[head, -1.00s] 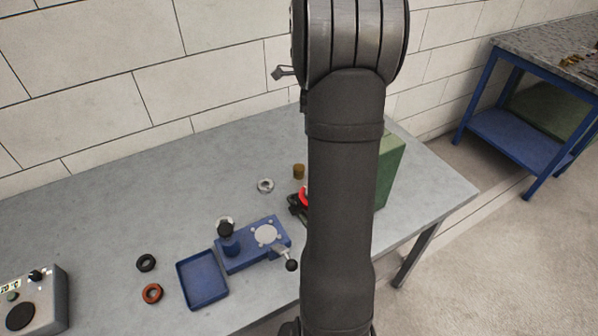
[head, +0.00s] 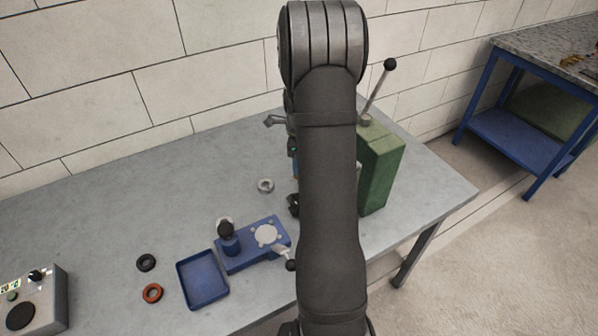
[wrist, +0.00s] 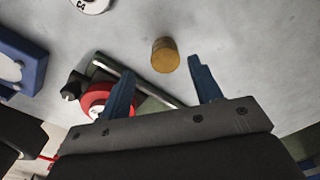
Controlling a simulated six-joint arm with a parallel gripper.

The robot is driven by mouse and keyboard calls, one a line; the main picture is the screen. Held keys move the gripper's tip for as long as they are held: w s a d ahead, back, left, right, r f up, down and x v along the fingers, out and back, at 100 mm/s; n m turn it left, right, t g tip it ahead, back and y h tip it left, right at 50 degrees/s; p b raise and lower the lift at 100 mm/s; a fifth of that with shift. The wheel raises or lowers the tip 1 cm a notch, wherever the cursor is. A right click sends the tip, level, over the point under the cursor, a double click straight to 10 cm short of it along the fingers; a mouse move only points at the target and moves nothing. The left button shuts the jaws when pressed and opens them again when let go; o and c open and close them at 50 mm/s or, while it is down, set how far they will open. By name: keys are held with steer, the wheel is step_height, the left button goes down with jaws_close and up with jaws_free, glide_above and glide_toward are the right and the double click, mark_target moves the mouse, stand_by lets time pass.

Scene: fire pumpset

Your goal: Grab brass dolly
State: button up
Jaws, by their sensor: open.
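The brass dolly (wrist: 165,55) is a small brass-coloured cylinder standing on the grey table in the wrist view. My gripper (wrist: 158,75) shows there with two blue fingers spread apart and nothing between the tips. The dolly is just beyond the fingertips, roughly between them and a little nearer the right one; I cannot tell the height gap. In the head view my arm hides the dolly and nearly all of the gripper.
A red round part (wrist: 97,98) on a dark fixture lies beside the left finger. A metal ring (head: 265,185), a blue fixture (head: 240,250) with a lever, a blue tray (head: 202,279) and a green box (head: 382,172) with an upright lever stand on the table.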

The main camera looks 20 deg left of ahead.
steer(key=f, duration=0.5)
steer(key=shift+w, duration=0.35)
steer(key=shift+c, duration=0.5)
steer(key=c, duration=1.2)
steer(key=shift+o, duration=0.2)
